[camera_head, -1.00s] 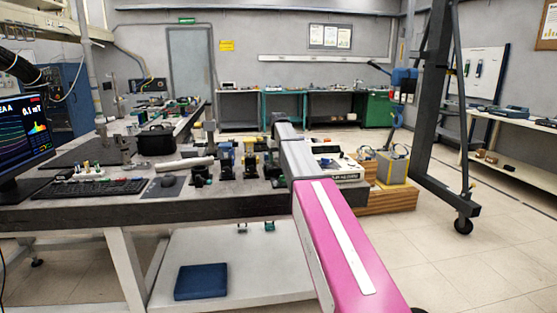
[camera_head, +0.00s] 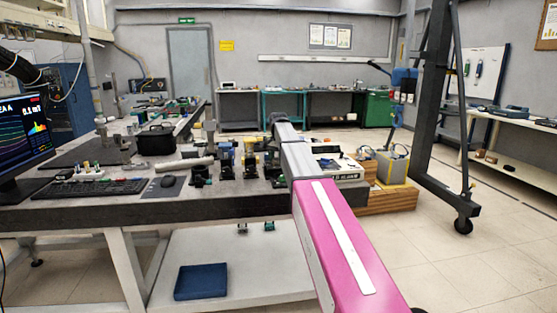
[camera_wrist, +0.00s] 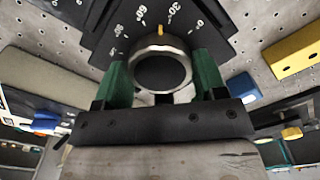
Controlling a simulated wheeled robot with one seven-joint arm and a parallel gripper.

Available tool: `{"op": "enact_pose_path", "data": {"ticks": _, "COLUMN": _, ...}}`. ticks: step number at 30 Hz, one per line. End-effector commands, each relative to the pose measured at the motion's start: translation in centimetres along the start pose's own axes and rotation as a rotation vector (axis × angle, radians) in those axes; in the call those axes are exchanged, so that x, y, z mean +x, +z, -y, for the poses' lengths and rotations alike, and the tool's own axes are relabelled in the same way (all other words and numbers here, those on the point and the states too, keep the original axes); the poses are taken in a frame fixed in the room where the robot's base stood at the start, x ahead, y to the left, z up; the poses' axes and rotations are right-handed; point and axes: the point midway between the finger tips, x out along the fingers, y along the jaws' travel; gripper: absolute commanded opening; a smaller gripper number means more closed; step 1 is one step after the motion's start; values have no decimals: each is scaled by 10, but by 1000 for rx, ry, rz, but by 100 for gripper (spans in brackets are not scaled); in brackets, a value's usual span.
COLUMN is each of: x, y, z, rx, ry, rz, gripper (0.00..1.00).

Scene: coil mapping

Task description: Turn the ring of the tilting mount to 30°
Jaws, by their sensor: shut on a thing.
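The tilting mount's black dial plate (camera_wrist: 222,35) fills the top of the wrist view, with white marks for 0, 30°, 60° and 90°. In front of it is a round metal ring (camera_wrist: 160,52) with a dark centre. The ring's small orange pointer (camera_wrist: 160,29) points straight up in the picture, between the 30° and 60° marks. My gripper (camera_wrist: 161,76) has its two green fingers on either side of the ring and is shut on it. In the head view my arm hides the mount and the gripper.
A yellow block (camera_wrist: 292,52) and a flat beige piece (camera_wrist: 45,85) lie at the sides in the wrist view. In the head view several small mounts, a keyboard (camera_head: 88,188) and a mouse (camera_head: 168,181) are on the bench (camera_head: 110,209).

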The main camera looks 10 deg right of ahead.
Motion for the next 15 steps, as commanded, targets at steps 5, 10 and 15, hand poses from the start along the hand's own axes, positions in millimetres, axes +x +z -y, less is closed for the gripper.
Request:
{"op": "enact_pose_path", "data": {"ticks": 5, "x": 0, "y": 0, "z": 0, "rx": 95, "ry": 0, "rz": 0, "gripper": 41}}
{"op": "enact_pose_path", "data": {"ticks": 10, "x": 0, "y": 0, "z": 0, "rx": 150, "ry": 0, "rz": 0, "gripper": 41}}
{"op": "enact_pose_path", "data": {"ticks": 15, "x": 0, "y": 0, "z": 0, "rx": 175, "ry": 0, "rz": 0, "gripper": 41}}
